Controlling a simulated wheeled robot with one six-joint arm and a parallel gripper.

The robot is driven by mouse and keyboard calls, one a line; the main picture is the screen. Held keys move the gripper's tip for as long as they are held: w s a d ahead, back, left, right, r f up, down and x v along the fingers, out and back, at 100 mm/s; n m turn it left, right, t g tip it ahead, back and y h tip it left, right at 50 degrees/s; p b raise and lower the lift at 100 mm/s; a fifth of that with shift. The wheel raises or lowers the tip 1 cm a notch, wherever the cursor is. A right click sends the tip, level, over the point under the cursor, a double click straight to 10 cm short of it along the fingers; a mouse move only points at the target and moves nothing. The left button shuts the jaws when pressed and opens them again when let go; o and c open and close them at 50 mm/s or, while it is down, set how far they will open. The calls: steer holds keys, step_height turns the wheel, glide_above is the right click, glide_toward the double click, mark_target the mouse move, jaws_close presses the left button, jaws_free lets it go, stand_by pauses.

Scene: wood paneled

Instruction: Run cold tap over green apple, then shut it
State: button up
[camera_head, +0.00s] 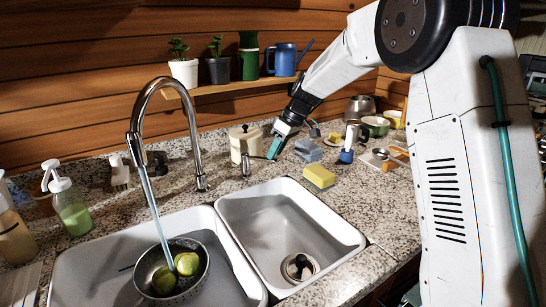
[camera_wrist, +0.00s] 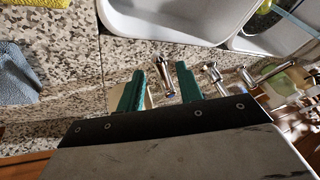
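Two green apples (camera_head: 187,263) lie in a grey metal bowl (camera_head: 206,262) in the left sink basin (camera_head: 90,274). A stream of water (camera_head: 155,208) runs from the curved chrome faucet (camera_head: 192,120) into the bowl beside the apples. A small metal tap handle (camera_head: 245,165) stands right of the faucet. My gripper (camera_head: 279,140) is behind the right basin, near this handle. In the wrist view my gripper (camera_wrist: 160,88) is open, its teal fingers apart, and the handle (camera_wrist: 163,72) shows in the gap between them. I cannot tell whether the fingers touch it.
The right basin (camera_head: 262,225) is empty. A cream canister (camera_head: 244,140) stands behind the handle. A soap bottle (camera_head: 72,208) stands at left.

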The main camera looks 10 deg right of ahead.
steer(key=shift+x, duration=1.35)
jaws_close()
